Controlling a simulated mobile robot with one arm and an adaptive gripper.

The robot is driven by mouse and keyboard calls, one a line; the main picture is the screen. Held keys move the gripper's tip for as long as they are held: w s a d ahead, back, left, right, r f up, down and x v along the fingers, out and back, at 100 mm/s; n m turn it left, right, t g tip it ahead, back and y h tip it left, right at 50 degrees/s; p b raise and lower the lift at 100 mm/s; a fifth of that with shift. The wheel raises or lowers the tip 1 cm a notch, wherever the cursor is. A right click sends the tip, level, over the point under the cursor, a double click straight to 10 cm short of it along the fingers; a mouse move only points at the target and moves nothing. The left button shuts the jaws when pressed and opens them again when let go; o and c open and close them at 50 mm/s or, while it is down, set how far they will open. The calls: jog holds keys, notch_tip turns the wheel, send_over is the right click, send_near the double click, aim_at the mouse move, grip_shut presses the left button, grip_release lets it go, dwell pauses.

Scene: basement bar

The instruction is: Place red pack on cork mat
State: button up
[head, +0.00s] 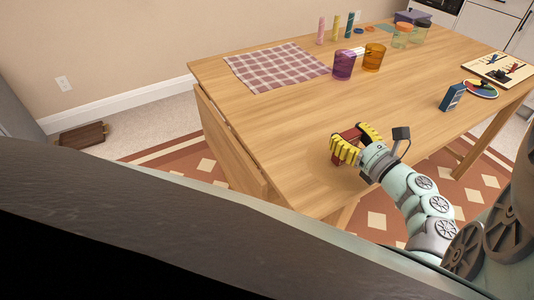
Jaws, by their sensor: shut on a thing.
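My gripper (352,143), with yellow ribbed fingers, is low at the near edge of the wooden table. It is shut on the red pack (347,134), which shows as a dark red box partly hidden by the fingers. I cannot tell whether the pack touches the tabletop. I see no surface that is clearly a cork mat. A tan board (477,68) with a dark edge lies at the far right, with small red and dark items on it; I cannot tell whether it is cork.
A blue pack (453,97) stands near a multicoloured disc (481,88). A purple cup (343,65) and an amber cup (374,58) stand beside a checked cloth (262,71). Jars (401,38) and coloured tubes (335,28) are behind. The table's middle is clear.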

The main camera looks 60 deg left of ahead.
jog(key=shift+f, duration=0.1)
jog(key=shift+f, duration=0.1)
jog(key=o, duration=1.2)
jog(key=shift+o, duration=0.2)
jog(key=d+p, duration=0.1)
jog(key=d, duration=1.1)
jog(key=shift+s, duration=0.35)
